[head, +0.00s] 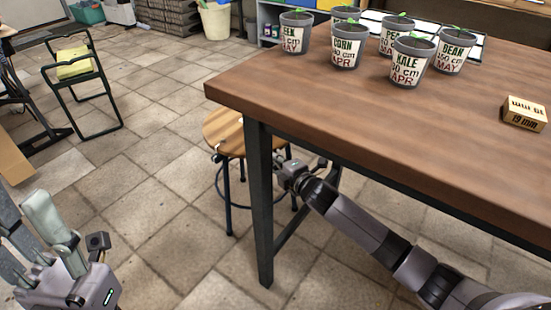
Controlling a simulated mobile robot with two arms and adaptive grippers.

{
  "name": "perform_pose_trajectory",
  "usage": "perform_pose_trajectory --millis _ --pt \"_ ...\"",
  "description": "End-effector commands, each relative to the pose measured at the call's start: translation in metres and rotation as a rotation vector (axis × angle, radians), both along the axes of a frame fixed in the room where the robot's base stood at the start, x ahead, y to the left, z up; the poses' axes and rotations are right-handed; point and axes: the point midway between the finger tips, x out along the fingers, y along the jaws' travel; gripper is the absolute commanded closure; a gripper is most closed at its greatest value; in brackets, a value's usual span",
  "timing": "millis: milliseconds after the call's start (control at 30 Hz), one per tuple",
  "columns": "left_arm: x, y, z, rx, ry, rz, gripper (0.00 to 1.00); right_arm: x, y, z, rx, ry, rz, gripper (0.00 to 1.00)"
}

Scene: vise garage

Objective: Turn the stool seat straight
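The stool has a round wooden seat (224,128) with plank-like stripes and dark metal legs. It stands at the table's near left corner, partly under the top. The table leg hides part of the seat. A small pale mark shows on the seat's front edge. My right gripper (286,172) is under the tabletop, just right of the table leg and close to the seat. Its fingertips are largely hidden, so I cannot tell whether it touches the seat or is shut. My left gripper (30,222) is at the lower left, open and empty, far from the stool.
The wooden table (450,125) bears several labelled plant pots (346,50) and a small box (524,113). Its dark leg (260,205) stands in front of the stool. The tiled floor between is clear.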

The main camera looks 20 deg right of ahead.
Motion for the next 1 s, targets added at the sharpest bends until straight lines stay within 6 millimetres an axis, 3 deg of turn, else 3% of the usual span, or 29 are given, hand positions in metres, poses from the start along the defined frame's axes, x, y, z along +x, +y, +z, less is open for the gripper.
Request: perform_pose_trajectory --millis 33,67,367,767,1000 --pt "0.000 0.000 0.000 0.001 0.001 0.000 0.60 0.000 0.001 0.000 0.002 0.000 0.003 1.00" --pt "0.000 0.000 0.000 0.000 0.001 0.000 0.60 0.000 0.001 0.000 0.002 0.000 0.003 0.91" --pt "0.000 0.000 0.002 -0.002 -0.009 0.001 0.60 0.000 0.000 0.000 0.000 0.000 0.001 0.71" --pt "0.000 0.001 0.003 -0.010 -0.007 0.003 0.60 -0.005 -0.002 0.001 0.000 0.000 0.001 0.70" --pt "0.000 0.001 0.003 -0.008 -0.007 0.002 0.60 -0.043 -0.013 0.008 -0.002 0.001 0.002 0.70"
